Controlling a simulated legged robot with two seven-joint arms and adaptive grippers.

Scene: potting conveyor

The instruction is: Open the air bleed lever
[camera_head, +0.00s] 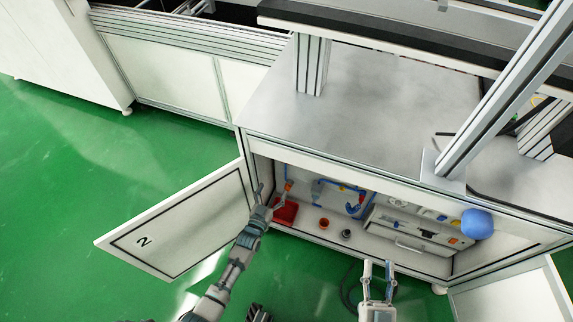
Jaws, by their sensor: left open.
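Inside the open cabinet, blue piping (355,200) runs along the back wall. A small orange-red part (288,187) sits on a blue vertical line at the left; I cannot tell for sure whether it is the air bleed lever. My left gripper (266,194) is open at the cabinet's left opening, just left of this part, with nothing visible between its fingers. Contact cannot be made out. My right gripper (378,266) is open and empty in front of the cabinet, low in the view, its fingers apart.
A red bin (285,211), an orange cup (323,224) and a dark round item (346,234) are on the cabinet floor. The left door (180,225) stands open; green floor is clear at left.

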